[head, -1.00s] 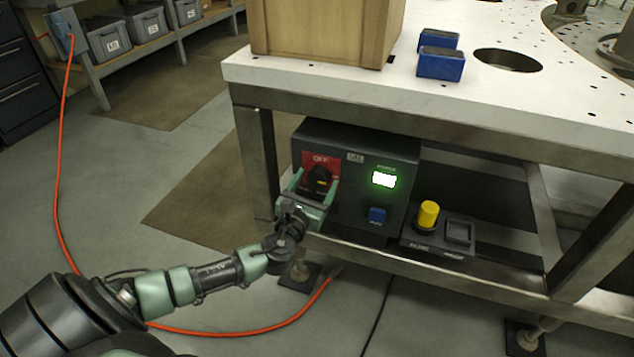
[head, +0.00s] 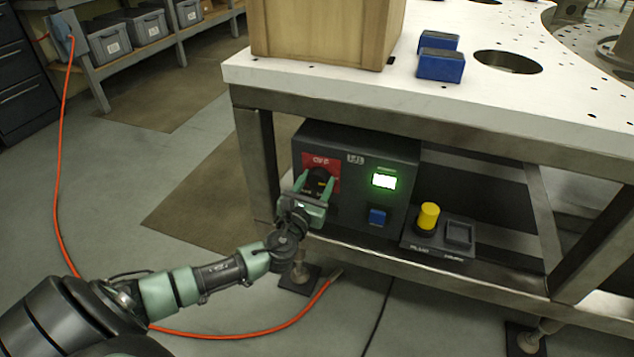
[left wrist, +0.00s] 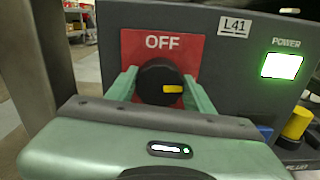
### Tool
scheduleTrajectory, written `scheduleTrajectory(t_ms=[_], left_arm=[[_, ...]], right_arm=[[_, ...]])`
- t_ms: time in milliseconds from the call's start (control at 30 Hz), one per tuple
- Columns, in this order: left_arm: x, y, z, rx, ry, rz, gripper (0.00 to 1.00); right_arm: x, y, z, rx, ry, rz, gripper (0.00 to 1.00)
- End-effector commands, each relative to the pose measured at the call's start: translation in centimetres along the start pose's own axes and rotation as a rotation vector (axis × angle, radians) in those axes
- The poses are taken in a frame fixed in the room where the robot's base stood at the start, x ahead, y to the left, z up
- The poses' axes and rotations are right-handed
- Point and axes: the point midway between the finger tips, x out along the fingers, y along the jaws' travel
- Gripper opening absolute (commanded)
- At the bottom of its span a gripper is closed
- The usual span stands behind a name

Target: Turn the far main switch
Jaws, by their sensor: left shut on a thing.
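The main switch is a round black knob (left wrist: 157,84) with a yellow mark, on a red plate (left wrist: 187,45) that reads OFF. It sits on the left of a dark control box (head: 352,142) under the table. The yellow mark points to the right in the left wrist view. The box's POWER display (head: 384,181) glows green. My left gripper (head: 318,182) is at the knob, with one green finger on each side of it, shut on it. The left wrist view shows the fingers around the knob (left wrist: 160,88). My right gripper is in neither view.
A blue button (head: 377,216) is on the box. A yellow knob (head: 428,215) stands on a small panel to the right. The table's metal leg (head: 256,160) is close on the left. A wooden crate (head: 325,30) and blue blocks (head: 441,65) are on top. An orange cable (head: 60,170) crosses the floor.

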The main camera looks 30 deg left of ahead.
Motion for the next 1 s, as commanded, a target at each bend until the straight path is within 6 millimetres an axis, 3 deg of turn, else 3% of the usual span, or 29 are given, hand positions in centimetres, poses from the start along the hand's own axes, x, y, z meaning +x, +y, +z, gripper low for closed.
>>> scheduleTrajectory(t_ms=[267,1000], left_arm=[[0.0,0.0,-0.2,-0.196,0.003,0.001,0.12],[0.0,0.2,-0.2,-0.899,0.008,0.000,0.12]], right_arm=[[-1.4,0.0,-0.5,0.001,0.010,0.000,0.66],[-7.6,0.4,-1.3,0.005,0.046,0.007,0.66]])
